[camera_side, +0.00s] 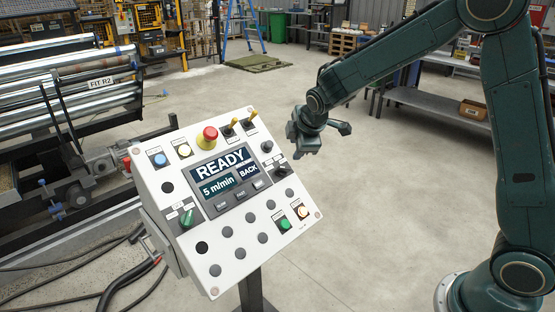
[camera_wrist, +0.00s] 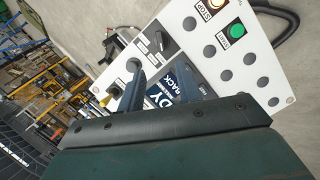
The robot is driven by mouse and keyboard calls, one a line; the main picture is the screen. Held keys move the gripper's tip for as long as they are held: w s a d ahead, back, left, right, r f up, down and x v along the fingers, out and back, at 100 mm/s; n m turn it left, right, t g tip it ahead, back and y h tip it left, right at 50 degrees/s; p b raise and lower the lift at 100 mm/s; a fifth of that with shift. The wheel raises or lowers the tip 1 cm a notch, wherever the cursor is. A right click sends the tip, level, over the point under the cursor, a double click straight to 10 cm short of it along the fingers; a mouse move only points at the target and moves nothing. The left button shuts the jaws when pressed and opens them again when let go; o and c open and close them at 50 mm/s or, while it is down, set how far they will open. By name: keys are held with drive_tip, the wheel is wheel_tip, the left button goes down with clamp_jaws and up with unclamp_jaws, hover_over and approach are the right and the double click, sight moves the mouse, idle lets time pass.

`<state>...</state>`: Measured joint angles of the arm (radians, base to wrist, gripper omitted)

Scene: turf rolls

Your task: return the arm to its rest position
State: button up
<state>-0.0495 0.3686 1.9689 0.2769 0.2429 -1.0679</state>
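My gripper (camera_side: 307,151) hangs in the air just right of the upper right part of the control panel (camera_side: 157,188) in the side view. No contact with the panel can be made out. In the wrist view my gripper (camera_wrist: 168,82) shows two blue-grey fingers apart, with nothing held between them. The panel's screen (camera_side: 220,172) reads READY, 5 m/min and BACK. My gripper hides part of the panel in the wrist view.
The panel stands on a dark post (camera_side: 252,290). A roller machine (camera_side: 70,85) is at the left, with dark cables on the floor. A metal shelf bench (camera_side: 440,105) stands behind my arm. Green turf (camera_side: 258,63) lies far back. The floor between is clear.

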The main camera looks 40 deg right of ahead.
drive_tip(key=s+a+r+m+y, duration=0.1)
drive_tip(key=s+r+m, duration=0.2)
drive_tip(key=s, duration=0.8)
drive_tip(key=s+a+r+m+y, duration=0.1)
drive_tip(key=s+r+m, duration=0.3)
drive_tip(key=s, duration=0.7)
drive_tip(key=s+a+r+m+y, duration=0.1)
drive_tip(key=s+r+m, duration=0.3)
drive_tip(key=s, duration=0.7)
drive_tip(key=shift+a+g, duration=0.4)
drive_tip(key=shift+a, duration=0.35)
